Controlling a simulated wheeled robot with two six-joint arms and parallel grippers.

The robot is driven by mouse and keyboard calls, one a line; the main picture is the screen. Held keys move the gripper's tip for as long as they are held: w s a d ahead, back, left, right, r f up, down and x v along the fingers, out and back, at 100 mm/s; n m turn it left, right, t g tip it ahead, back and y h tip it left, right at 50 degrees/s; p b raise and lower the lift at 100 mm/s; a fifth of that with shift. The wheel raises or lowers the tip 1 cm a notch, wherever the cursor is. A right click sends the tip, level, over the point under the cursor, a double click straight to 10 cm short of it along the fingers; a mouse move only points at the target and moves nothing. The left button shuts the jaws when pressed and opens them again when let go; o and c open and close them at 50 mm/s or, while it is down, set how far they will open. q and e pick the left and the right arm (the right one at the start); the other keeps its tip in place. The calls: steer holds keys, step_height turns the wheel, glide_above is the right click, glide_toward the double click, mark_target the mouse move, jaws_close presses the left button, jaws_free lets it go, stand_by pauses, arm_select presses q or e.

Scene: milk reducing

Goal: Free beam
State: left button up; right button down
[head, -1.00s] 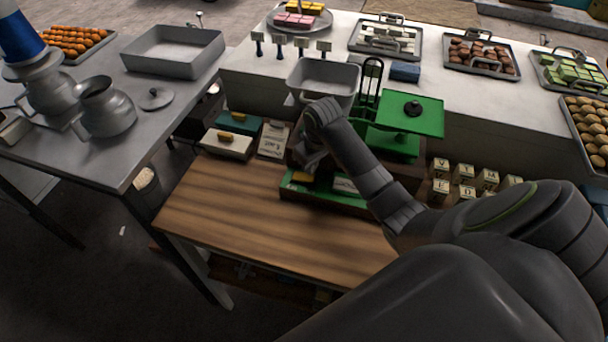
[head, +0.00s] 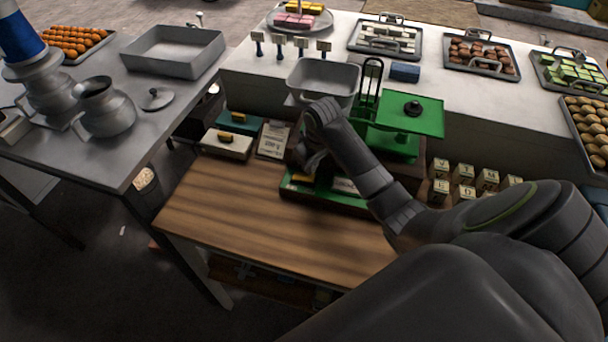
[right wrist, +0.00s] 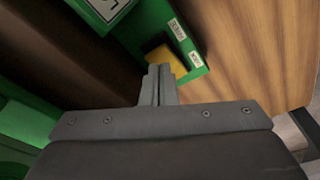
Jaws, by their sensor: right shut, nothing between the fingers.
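The green balance scale (head: 408,118) stands at the back of the wooden table, with a metal pan (head: 322,76) on its left and a flat green plate bearing a black weight on its right. A yellow piece (right wrist: 165,58) sits on its green base (right wrist: 190,40), near two small white labels. In the head view the yellow piece (head: 301,178) is partly covered by my right gripper. My right gripper (right wrist: 160,72) is shut and empty, its tips close to the yellow piece; I cannot tell whether they touch. The beam is largely hidden behind my right arm. My left gripper is not in view.
Small lettered blocks (head: 463,180) stand right of the scale. Boxes with yellow tops (head: 228,143) and a paper card (head: 273,140) lie left of it. The front of the wooden table (head: 240,210) is clear. A metal table (head: 150,115) with jugs stands at left.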

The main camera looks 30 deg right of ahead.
mark_target(311, 177)
steer(key=shift+f+b, duration=0.4)
steer(key=shift+f, duration=0.75)
stand_by(0.9)
step_height(311, 177, up, 3)
steer(key=shift+f+p, duration=0.15)
steer(key=shift+p, duration=0.9)
steer(key=shift+r, duration=2.2)
